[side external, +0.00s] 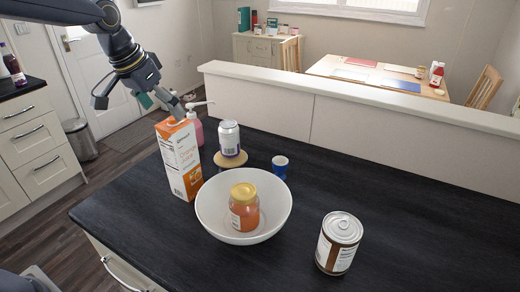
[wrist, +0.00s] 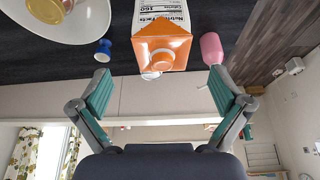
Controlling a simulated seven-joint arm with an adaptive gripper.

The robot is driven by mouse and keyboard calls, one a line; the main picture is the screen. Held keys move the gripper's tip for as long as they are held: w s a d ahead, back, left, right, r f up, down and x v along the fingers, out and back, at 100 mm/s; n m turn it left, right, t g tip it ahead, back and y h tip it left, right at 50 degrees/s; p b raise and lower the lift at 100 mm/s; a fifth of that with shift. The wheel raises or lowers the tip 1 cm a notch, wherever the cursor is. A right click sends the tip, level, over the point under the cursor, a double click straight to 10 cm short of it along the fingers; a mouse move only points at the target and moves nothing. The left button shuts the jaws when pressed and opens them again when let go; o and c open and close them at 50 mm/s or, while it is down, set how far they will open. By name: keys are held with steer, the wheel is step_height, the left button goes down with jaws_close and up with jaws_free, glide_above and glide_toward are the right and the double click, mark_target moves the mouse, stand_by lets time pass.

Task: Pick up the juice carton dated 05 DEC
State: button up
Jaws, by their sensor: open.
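The orange-and-white juice carton (side external: 180,160) stands upright on the dark counter, left of the white bowl. No date is readable on it. My gripper (side external: 177,108) is at the carton's top, seen from the side; whether it touches cannot be told there. In the wrist view the carton (wrist: 163,48) shows its orange top, cap and nutrition panel between and beyond the fingers. My gripper (wrist: 160,82) is open, with a finger to each side and nothing held.
The white bowl (side external: 212,218) holds an orange jar (side external: 244,210). A pink pump bottle (side external: 195,128) stands close behind the carton. A can (side external: 229,138) on a round stand, a blue cup (side external: 280,165) and a brown-white can (side external: 338,243) are nearby. The counter's right is clear.

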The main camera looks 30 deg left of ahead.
mark_target(181, 159)
steer(key=x, duration=0.9)
steer(key=shift+a+f, duration=0.1)
steer(key=shift+f, duration=0.1)
steer(key=c, duration=1.8)
steer(key=shift+w+r, duration=0.1)
steer(key=shift+r, duration=0.05)
steer(key=shift+c, duration=0.3)
